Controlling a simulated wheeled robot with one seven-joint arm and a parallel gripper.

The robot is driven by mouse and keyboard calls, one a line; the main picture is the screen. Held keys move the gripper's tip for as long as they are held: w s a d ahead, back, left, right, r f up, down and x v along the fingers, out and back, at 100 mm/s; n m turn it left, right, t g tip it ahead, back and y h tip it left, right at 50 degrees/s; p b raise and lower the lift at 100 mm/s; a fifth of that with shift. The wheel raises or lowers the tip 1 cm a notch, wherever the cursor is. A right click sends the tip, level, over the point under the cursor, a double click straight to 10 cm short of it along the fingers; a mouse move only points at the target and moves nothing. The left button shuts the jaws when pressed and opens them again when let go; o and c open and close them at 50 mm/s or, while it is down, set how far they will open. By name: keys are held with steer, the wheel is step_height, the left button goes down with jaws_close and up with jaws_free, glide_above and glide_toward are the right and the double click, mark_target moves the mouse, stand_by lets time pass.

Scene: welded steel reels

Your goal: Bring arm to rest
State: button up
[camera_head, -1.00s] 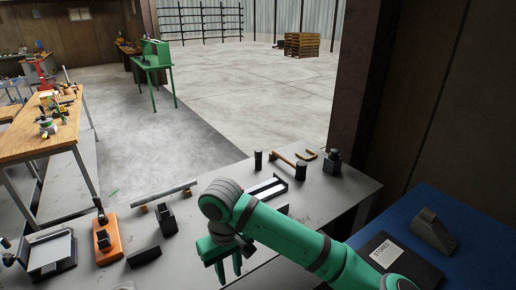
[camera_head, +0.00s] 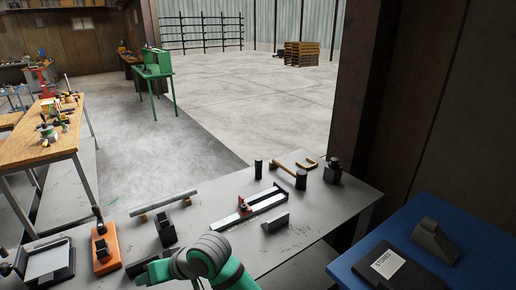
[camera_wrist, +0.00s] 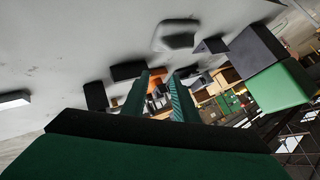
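My green arm with grey joint bands (camera_head: 205,258) is folded low at the bottom edge of the head view, over the near edge of the grey bench (camera_head: 330,222). My gripper (camera_wrist: 158,92) shows in the wrist view as two green fingers set apart, with nothing between them. It is open and empty. In the head view the fingers are not clearly visible, and the lower part of the arm is cut off by the frame.
The bench holds an orange block tool (camera_head: 105,250), a metal bar on supports (camera_head: 163,202), a slide with a red piece (camera_head: 248,207), a dark block (camera_head: 275,222) and a mallet (camera_head: 301,179). A blue table (camera_head: 365,270) stands at right. Open floor lies beyond.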

steer(key=a+r+m+t+y, duration=0.2)
steer(key=a+y, duration=0.1)
steer(key=a, duration=0.1)
steer(key=s+d+f+m+t+h, duration=0.1)
steer(key=d+f+m+t, duration=0.2)
steer(key=s+d+f+m+t+h, duration=0.1)
steer(key=d+f+m+t, duration=0.2)
steer(key=s+d+f+m+t+h, duration=0.1)
steer(key=d+f+m+t, duration=0.2)
steer(key=t, duration=0.1)
steer(key=shift+d+h, duration=0.3)
steer(key=shift+h, duration=0.1)
steer(key=s+d+f+m+t+h, duration=0.1)
steer(key=s+d+f+m+h, duration=0.1)
steer(key=s+d+f+h, duration=0.5)
steer(key=s+d+n, duration=0.3)
steer(key=s+d, duration=0.4)
steer(key=s, duration=0.4)
steer(key=s+d+n+h, duration=0.1)
steer(key=s+d+n, duration=0.2)
steer(key=s+d, duration=0.5)
steer(key=s, duration=0.4)
steer(key=shift+d+h, duration=0.25)
steer(key=shift+h, duration=0.05)
